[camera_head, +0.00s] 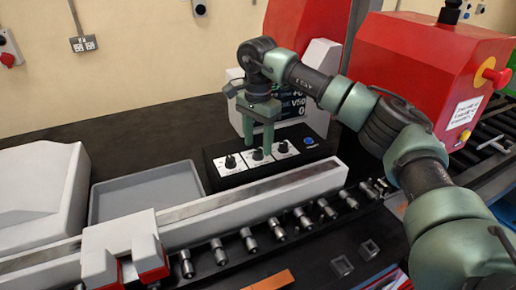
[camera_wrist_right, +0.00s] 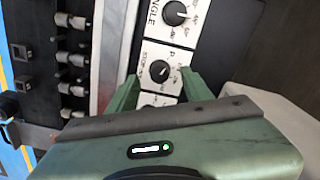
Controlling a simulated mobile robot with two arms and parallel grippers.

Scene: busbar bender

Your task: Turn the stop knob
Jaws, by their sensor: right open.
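The stop knob (camera_head: 258,154) is the middle one of three black knobs on white plates on a dark control box (camera_head: 222,184). In the wrist view the stop knob (camera_wrist_right: 160,71) has a white pointer line and a partly readable "STOP" label. My right gripper (camera_head: 259,146) points down over the box, open, with its green fingers on either side of the middle knob. In the wrist view my right gripper (camera_wrist_right: 160,84) shows its fingertips apart near the knob; whether they touch it is unclear. My left gripper is not in view.
The angle knob (camera_wrist_right: 175,13) sits beside the stop knob; a blue button (camera_head: 309,141) is at the box's right end. A long pale rail (camera_head: 260,200) runs in front. A grey tray (camera_head: 147,190) lies left. A red machine housing (camera_head: 425,80) stands right.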

